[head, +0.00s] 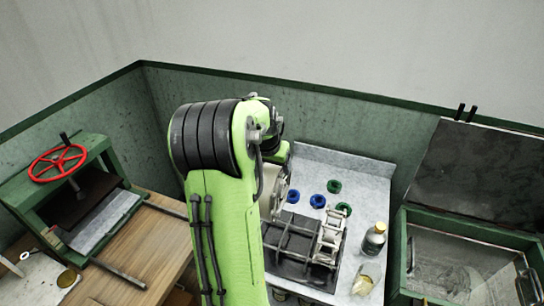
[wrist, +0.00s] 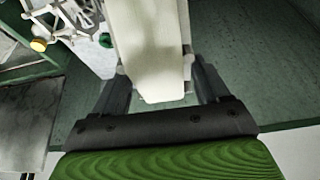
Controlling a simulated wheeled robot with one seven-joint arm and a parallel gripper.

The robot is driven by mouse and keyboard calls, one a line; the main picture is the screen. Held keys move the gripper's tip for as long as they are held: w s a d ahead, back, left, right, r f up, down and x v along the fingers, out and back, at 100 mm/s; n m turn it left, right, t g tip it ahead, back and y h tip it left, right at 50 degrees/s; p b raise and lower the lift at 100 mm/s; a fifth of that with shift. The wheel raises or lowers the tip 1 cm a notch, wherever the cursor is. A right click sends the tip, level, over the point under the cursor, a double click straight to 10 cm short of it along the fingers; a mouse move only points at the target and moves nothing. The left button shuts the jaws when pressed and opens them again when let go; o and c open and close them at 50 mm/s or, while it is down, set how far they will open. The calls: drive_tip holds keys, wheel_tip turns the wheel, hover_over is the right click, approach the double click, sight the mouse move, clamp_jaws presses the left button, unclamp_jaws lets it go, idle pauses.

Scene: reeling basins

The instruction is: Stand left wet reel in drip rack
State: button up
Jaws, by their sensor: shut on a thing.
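My gripper (wrist: 162,92) is shut on a broad, smooth cream-white piece (wrist: 152,50), which seems to be part of the wet reel. It fills the space between the fingers and runs out of the wrist view at the top. My own arm hides the gripper in the head view. The dark barred drip rack (head: 290,243) lies on the pale counter, partly behind my arm. A pale lattice-framed reel (head: 330,238) stands at the rack's right side. A pale frame also shows in the wrist view (wrist: 72,20) at the upper left, apart from the held piece.
Blue and green rings (head: 334,187) lie behind the rack on the counter (head: 365,180). A grey bottle (head: 374,240) stands right of it. A green-rimmed basin (head: 403,250) is at the far right. A press with a red wheel (head: 58,163) stands left.

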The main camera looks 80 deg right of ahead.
sight(266, 181)
wheel_tip(266, 181, down, 15)
drive_tip(key=b, duration=1.1)
drive_tip(key=shift+f, duration=0.1)
drive_tip(key=o, duration=1.2)
drive_tip(key=shift+c, duration=0.2)
drive_tip(key=p+v, duration=0.1)
drive_tip(key=v, duration=1.5)
drive_tip(key=shift+w+d, duration=0.1)
